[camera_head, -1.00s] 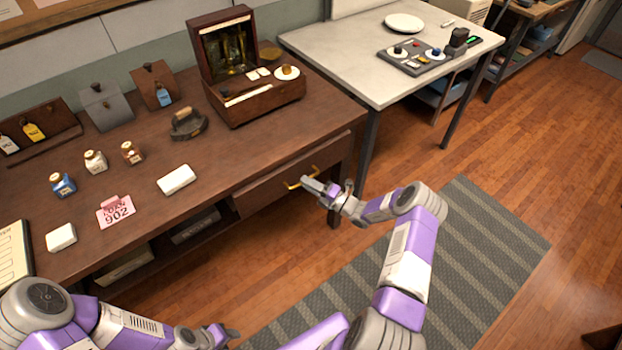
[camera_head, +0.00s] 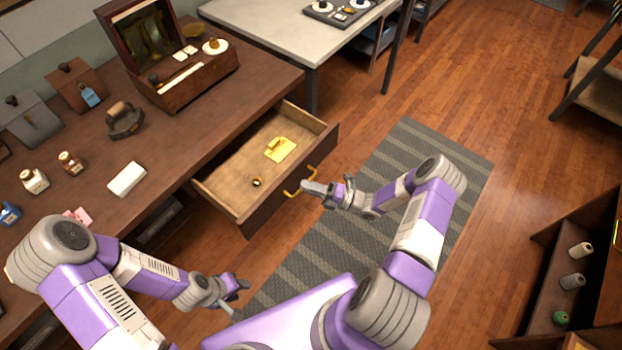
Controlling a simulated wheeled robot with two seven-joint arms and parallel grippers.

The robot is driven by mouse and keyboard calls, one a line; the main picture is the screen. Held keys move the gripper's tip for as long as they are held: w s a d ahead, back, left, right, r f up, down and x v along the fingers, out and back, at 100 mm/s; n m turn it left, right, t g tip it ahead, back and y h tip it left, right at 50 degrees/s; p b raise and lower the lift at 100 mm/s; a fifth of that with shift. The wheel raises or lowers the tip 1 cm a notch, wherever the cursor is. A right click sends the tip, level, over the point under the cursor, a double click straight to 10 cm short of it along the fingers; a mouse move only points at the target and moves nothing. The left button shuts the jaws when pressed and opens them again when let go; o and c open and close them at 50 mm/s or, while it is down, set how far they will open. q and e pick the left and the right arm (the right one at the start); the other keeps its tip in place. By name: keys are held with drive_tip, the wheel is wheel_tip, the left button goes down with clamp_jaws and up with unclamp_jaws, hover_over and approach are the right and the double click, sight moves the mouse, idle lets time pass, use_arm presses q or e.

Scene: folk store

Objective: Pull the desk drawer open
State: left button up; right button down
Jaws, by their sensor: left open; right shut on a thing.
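The desk drawer (camera_head: 225,172) is pulled well out of the dark wooden desk (camera_head: 205,108). Inside it lie a yellow card-like piece (camera_head: 281,149) and a small dark ring-like thing (camera_head: 257,182). The brass handle (camera_head: 296,190) is on the drawer's front. My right gripper (camera_head: 306,188) is shut on the handle; its fingertips partly hide the handle. My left gripper (camera_head: 240,290) is open and empty, low in front of the desk and away from the drawer.
On the desk stand an open wooden case (camera_head: 180,85), a stamp-like tool (camera_head: 125,120), a white block (camera_head: 127,179) and small bottles (camera_head: 34,180). A striped mat (camera_head: 400,160) covers the floor. A shelf with spools (camera_head: 572,281) stands at the right.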

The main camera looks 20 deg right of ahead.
drive_tip(key=shift+s+d, duration=0.2)
drive_tip(key=shift+s, duration=0.15)
drive_tip(key=c, duration=1.2)
unclamp_jaws()
drive_tip(key=shift+o, duration=0.2)
drive_tip(key=v, duration=0.7)
drive_tip(key=shift+s+d, duration=0.25)
